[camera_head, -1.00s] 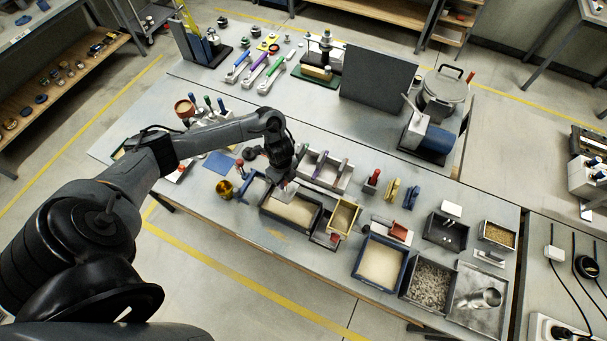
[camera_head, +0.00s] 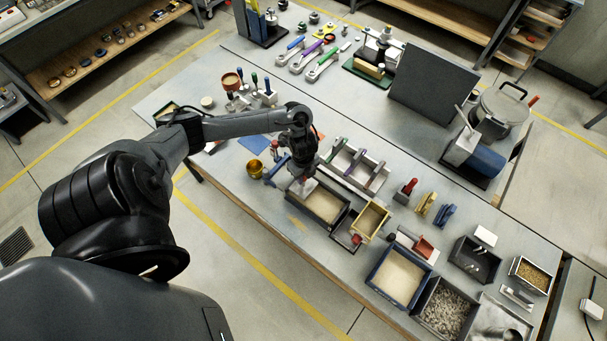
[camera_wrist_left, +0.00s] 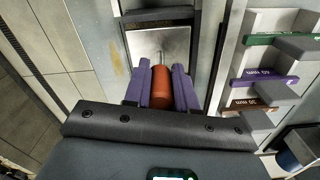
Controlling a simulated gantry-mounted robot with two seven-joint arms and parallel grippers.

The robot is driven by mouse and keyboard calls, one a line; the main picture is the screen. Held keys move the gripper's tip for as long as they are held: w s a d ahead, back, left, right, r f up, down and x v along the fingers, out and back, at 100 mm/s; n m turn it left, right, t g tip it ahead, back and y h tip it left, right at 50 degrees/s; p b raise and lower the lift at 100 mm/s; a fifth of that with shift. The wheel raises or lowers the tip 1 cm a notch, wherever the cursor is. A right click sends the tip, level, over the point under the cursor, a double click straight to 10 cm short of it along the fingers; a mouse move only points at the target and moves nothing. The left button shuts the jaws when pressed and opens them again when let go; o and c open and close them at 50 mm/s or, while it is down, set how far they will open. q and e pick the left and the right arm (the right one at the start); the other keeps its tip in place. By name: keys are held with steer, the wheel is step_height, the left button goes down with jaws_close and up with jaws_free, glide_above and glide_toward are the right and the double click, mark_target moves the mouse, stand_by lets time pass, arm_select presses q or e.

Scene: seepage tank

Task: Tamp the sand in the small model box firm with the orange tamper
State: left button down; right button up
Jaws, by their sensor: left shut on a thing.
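My left gripper (camera_wrist_left: 161,90) is shut on the orange tamper (camera_wrist_left: 161,88), with one purple finger on each side of its handle. A thin rod runs from the handle to a pale square plate (camera_wrist_left: 150,45). In the head view the left gripper (camera_head: 302,177) is at the far left end of a dark-walled box of pale sand (camera_head: 322,204), and the tamper's plate shows just under it. I cannot tell whether the plate touches the sand. My right gripper is not in view.
A yellow box (camera_head: 373,219) stands close right of the dark box, with a blue sand box (camera_head: 397,276) further right. A rack with colored bars (camera_head: 355,167) lies behind. A brass cup (camera_head: 255,169) stands to the left. Bare table lies along the front edge.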

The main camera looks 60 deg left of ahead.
arm_select(q)
steer(key=shift+a, duration=0.1)
stand_by(0.6)
steer(key=shift+f, duration=0.25)
steer(key=shift+f+b, duration=0.75)
steer(key=shift+f, duration=0.45)
steer(key=shift+f, duration=0.15)
stand_by(0.8)
step_height(320, 180, up, 4)
steer(key=p, duration=0.4)
stand_by(0.7)
